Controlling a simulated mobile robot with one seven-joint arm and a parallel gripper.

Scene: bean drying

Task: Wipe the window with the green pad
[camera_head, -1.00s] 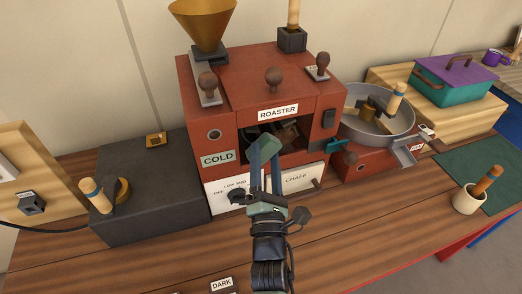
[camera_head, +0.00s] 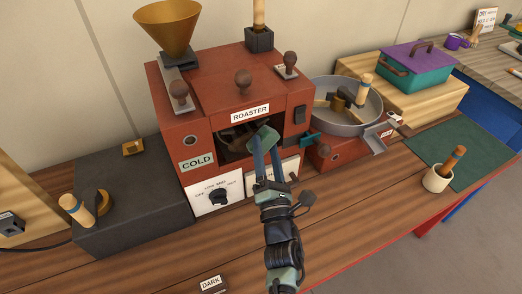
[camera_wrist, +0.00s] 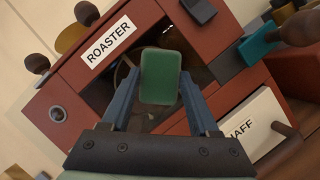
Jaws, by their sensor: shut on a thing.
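The red roaster (camera_head: 215,99) stands on the bench, with a dark front window (camera_head: 238,148) below its ROASTER label. The window also shows in the wrist view (camera_wrist: 125,76), partly hidden behind the pad and fingers. My gripper (camera_head: 265,147) is shut on the green pad (camera_head: 264,137), which sits between the fingertips. In the wrist view the pad (camera_wrist: 161,78) is upright and centred between the blue fingers, in front of the window. I cannot tell whether the pad touches the window.
A white panel with a knob (camera_head: 218,196) and the chaff drawer (camera_wrist: 257,134) lie below the window. A round cooling tray (camera_head: 347,117) is at the right, a dark grey block (camera_head: 130,205) at the left. A cup (camera_head: 436,180) stands on the right. The front bench is mostly clear.

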